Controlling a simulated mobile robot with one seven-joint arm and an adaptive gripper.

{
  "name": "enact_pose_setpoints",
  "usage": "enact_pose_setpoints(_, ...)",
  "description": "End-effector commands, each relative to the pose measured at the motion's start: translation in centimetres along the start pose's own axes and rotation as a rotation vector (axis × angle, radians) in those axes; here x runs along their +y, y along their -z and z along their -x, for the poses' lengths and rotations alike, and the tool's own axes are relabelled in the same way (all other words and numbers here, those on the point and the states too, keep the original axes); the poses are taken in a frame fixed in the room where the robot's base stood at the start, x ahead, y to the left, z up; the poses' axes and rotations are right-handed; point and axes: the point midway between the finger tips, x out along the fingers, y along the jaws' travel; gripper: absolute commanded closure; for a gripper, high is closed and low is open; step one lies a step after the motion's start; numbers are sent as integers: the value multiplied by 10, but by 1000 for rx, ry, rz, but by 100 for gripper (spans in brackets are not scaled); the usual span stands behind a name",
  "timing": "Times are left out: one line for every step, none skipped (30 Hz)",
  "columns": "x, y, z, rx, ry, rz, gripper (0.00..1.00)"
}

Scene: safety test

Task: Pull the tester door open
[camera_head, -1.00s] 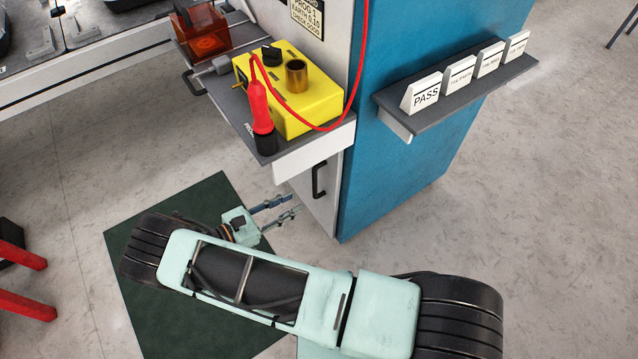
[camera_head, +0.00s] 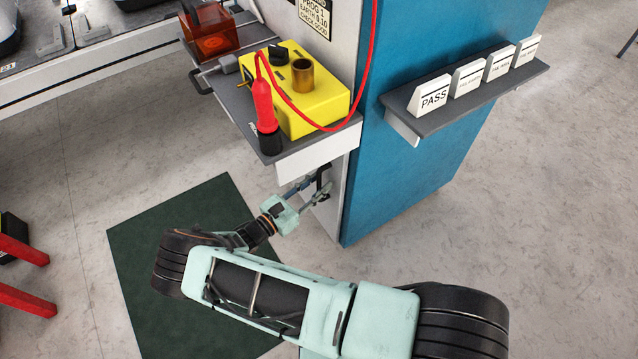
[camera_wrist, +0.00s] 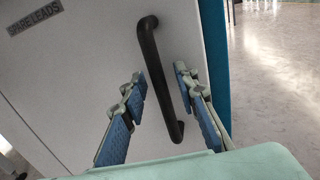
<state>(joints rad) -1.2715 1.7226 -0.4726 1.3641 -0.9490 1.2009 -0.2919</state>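A pale grey door panel (camera_wrist: 85,75) fills much of the wrist view. It bears a dark label (camera_wrist: 35,18) that reads "...ARE LEADS", its start hard to read. A black bar handle (camera_wrist: 155,70) stands on it, slightly tilted in this view. My gripper (camera_wrist: 160,82) is open, one finger on each side of the handle, with visible gaps. In the head view my gripper (camera_head: 322,187) is at the handle (camera_head: 327,176), below the grey shelf, and partly covers it. The door looks shut.
Above my gripper, a shelf (camera_head: 297,163) holds a yellow tester box (camera_head: 322,108) with a red probe (camera_head: 264,105) and lead. A blue cabinet side (camera_head: 390,195) carries a ledge with several cards, one reading PASS (camera_head: 432,98). A green mat (camera_head: 140,250) and open floor lie left.

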Motion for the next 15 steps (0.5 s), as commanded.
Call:
enact_pose_setpoints(0,0,-3,0,0,0,72)
enact_pose_setpoints(0,0,-4,1,0,0,72)
enact_pose_setpoints(0,0,-5,1,0,0,72)
enact_pose_setpoints(0,0,-6,1,0,0,72)
enact_pose_setpoints(0,0,-6,1,0,0,72)
enact_pose_setpoints(0,0,-6,1,0,0,72)
enact_pose_setpoints(0,0,-6,1,0,0,72)
enact_pose_setpoints(0,0,-6,1,0,0,72)
enact_pose_setpoints(0,0,-6,1,0,0,72)
enact_pose_setpoints(0,0,-6,1,0,0,72)
enact_pose_setpoints(0,0,-6,1,0,0,74)
enact_pose_setpoints(0,0,-6,1,0,0,78)
enact_pose_setpoints(0,0,-6,1,0,0,81)
enact_pose_setpoints(0,0,-6,1,0,0,85)
enact_pose_setpoints(0,0,-6,1,0,0,89)
